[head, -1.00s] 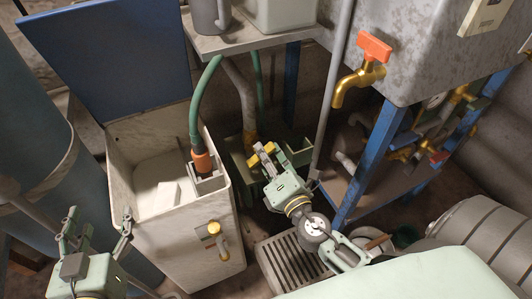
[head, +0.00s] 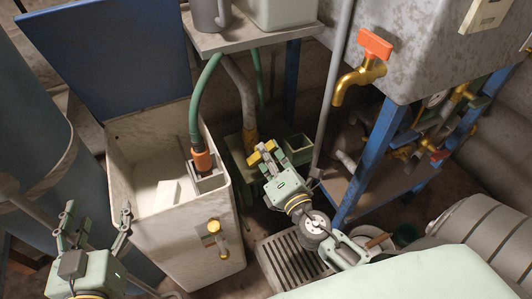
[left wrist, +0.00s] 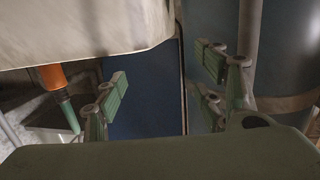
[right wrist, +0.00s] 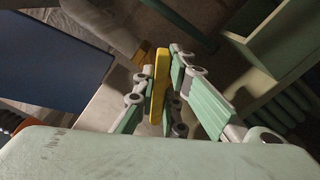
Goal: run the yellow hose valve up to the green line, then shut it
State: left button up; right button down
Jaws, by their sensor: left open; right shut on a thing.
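The yellow hose valve's lever (head: 269,146) shows at the low end of a grey hose with a yellowish fitting (head: 249,137). My right gripper (head: 263,160) is shut on the lever. In the right wrist view the yellow lever (right wrist: 158,86) stands between the two green fingers (right wrist: 160,92), which hide part of it. The valve body is mostly hidden behind the gripper. I cannot make out a green line. My left gripper (head: 97,214) is open and empty in front of the pale chest; its spread fingers also show in the left wrist view (left wrist: 163,83).
The pale chest (head: 190,262) has a raised blue lid (head: 105,65), a brass tap (head: 216,238) and a green hose with an orange end (head: 202,161) inside. A grey tank (head: 430,45) with an orange-handled tap (head: 360,72) stands right. A floor grate (head: 283,262) lies below my right arm.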

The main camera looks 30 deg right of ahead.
jog(key=m, duration=0.1)
jog(key=m+b, duration=0.1)
jog(key=m, duration=0.1)
jog(key=m+b, duration=0.1)
jog(key=shift+d+f+m, duration=0.1)
jog(key=shift+f+m, duration=0.2)
pick_arm(q)
notch_tip(320, 180, up, 12)
jog(key=s+d+t+h, duration=0.1)
jog(key=t+h, duration=0.1)
jog(key=t, duration=0.4)
jog(key=shift+s+t, duration=0.2)
jog(key=shift+t, duration=0.1)
pick_arm(e)
jog(key=shift+m, duration=0.9)
pick_arm(q)
jog(key=shift+d, duration=0.1)
pick_arm(e)
jog(key=c, duration=1.8)
grip_release()
jog(key=shift+s+a, duration=0.15)
jog(key=shift+s, duration=1.75)
jog(key=shift+s+a, duration=0.1)
jog(key=shift+s, duration=1.75)
